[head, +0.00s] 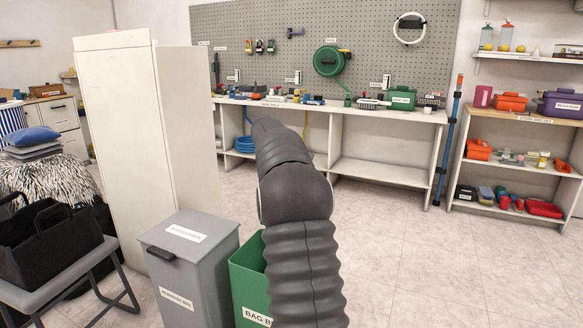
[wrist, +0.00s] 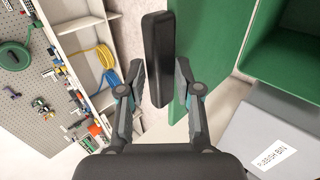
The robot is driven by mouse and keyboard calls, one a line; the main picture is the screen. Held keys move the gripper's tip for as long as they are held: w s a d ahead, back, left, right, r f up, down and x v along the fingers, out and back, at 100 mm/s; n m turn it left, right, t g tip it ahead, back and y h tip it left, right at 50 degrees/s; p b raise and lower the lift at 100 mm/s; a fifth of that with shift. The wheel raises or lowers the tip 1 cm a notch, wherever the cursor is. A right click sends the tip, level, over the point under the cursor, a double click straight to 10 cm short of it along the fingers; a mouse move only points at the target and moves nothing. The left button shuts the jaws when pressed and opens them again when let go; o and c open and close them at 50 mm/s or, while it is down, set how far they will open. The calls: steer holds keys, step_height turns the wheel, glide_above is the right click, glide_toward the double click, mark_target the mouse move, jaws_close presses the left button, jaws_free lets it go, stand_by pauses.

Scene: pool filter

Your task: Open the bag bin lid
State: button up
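The bag bin (head: 246,292) is green and stands right of the grey rubbish bin in the head view; my arm hides much of it. In the wrist view its open top shows a dark green inside (wrist: 290,55). The bag bin lid (wrist: 215,40) is a green panel raised away from the opening. Its black handle (wrist: 158,58) lies between the fingers of my gripper (wrist: 160,80). The fingers are spread, with narrow gaps visible beside the handle, so the gripper looks open around it. In the head view my arm hides the lid and gripper.
The grey rubbish bin (head: 188,268) is shut, close beside the bag bin. A tall white cabinet (head: 140,130) stands behind it. The workbench (head: 385,170) runs along the back wall. Floor at the right is clear.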

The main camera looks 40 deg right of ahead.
steer(key=shift+o, duration=0.8)
steer(key=shift+d+f, duration=0.15)
steer(key=shift+f, duration=0.6)
steer(key=v, duration=1.2)
steer(key=shift+r, duration=0.3)
steer(key=shift+w, duration=0.2)
